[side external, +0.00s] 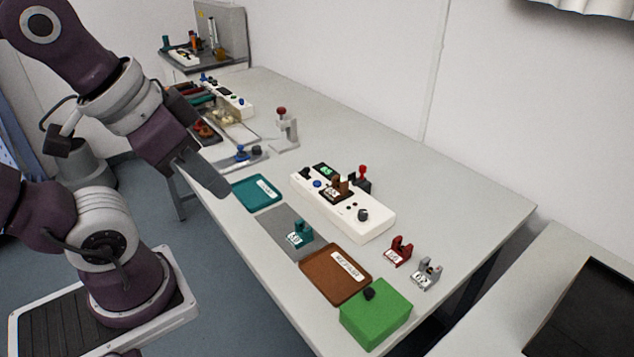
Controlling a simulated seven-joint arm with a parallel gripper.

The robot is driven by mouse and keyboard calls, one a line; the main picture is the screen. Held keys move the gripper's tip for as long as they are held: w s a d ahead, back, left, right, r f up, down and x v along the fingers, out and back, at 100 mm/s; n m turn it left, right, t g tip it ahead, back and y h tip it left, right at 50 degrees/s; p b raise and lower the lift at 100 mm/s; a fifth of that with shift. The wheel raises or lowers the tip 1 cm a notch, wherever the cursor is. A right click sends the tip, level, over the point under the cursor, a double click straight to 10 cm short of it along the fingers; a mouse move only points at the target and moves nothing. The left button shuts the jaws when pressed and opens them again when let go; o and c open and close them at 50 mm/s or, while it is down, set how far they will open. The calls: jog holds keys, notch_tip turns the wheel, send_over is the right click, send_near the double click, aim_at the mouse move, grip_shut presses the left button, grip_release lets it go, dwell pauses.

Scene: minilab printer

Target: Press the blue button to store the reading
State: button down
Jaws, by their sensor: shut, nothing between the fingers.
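The nearer white device (375,226) lies on the table with a small blue button (318,184) near its left end, beside a dark display with green digits (324,169). A brown part (338,187) with a label stands in the middle of the device, and a dark knob (362,215) is at its right end. My gripper (222,190) is shut and empty. It hangs in the air to the left of the device, by the table's left edge in the picture, clear of the button.
A teal tray (258,192), a grey mat (283,227), a brown tray (335,273) and a green box (375,314) line the near edge. Red (398,251) and grey (426,274) labelled parts stand right of the device. A second white device (236,101) lies farther back.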

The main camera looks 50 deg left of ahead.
jog(key=m+t+y, duration=0.1)
jog(key=m+t, duration=0.3)
jog(key=m, duration=0.4)
send_over(314, 184)
notch_tip(314, 184, down, 16)
jog(key=shift+r, duration=0.15)
jog(key=shift+f, duration=4.4)
